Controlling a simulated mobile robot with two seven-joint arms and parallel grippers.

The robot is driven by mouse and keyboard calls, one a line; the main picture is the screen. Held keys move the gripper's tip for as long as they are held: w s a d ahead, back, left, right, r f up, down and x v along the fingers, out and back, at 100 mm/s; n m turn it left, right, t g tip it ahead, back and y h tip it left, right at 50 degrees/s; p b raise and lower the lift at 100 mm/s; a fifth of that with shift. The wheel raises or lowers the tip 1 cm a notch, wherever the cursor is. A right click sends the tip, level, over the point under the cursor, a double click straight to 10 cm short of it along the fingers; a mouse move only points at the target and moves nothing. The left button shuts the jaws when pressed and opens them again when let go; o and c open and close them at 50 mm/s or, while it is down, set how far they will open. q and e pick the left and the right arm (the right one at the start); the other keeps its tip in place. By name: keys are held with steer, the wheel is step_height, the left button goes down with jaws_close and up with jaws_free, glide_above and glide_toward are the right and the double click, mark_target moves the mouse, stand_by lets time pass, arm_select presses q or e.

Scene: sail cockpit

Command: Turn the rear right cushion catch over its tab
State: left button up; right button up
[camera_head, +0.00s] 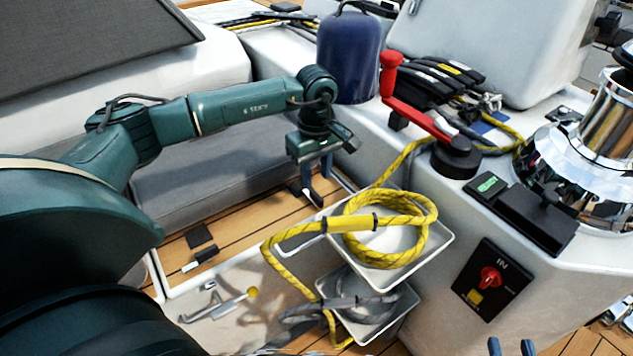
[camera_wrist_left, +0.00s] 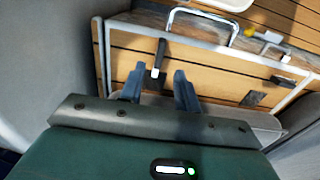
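A cushion catch, a small black lever with a pale end, lies at the edge of the wooden locker panel, in the left wrist view (camera_wrist_left: 159,57). In the head view its black part (camera_head: 311,196) shows just below my left gripper (camera_head: 316,188). My left gripper is open, and in the left wrist view its fingertips (camera_wrist_left: 156,76) stand either side of the catch's line, with nothing visibly clamped. Whether they touch it I cannot tell. A second black-and-white catch (camera_head: 201,258) lies further left on the panel, near a dark square tab (camera_head: 199,236). My right gripper (camera_head: 511,346) shows only open fingertips at the bottom edge.
A white bin (camera_head: 438,247) with coiled yellow rope (camera_head: 425,215) stands close right of my left gripper. A red-handled winch (camera_head: 392,88) and a switch panel (camera_head: 490,281) are to the right. Grey seat cushion lies behind.

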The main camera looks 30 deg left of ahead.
mark_target(316, 194)
arm_select(q)
step_height(316, 194, up, 7)
steer(key=p, duration=0.1)
steer(key=shift+r, duration=0.2)
arm_select(e)
steer(key=shift+s+d+m+g+h, duration=0.15)
steer(key=shift+d+m+g+h, duration=0.15)
steer(key=shift+g, duration=0.2)
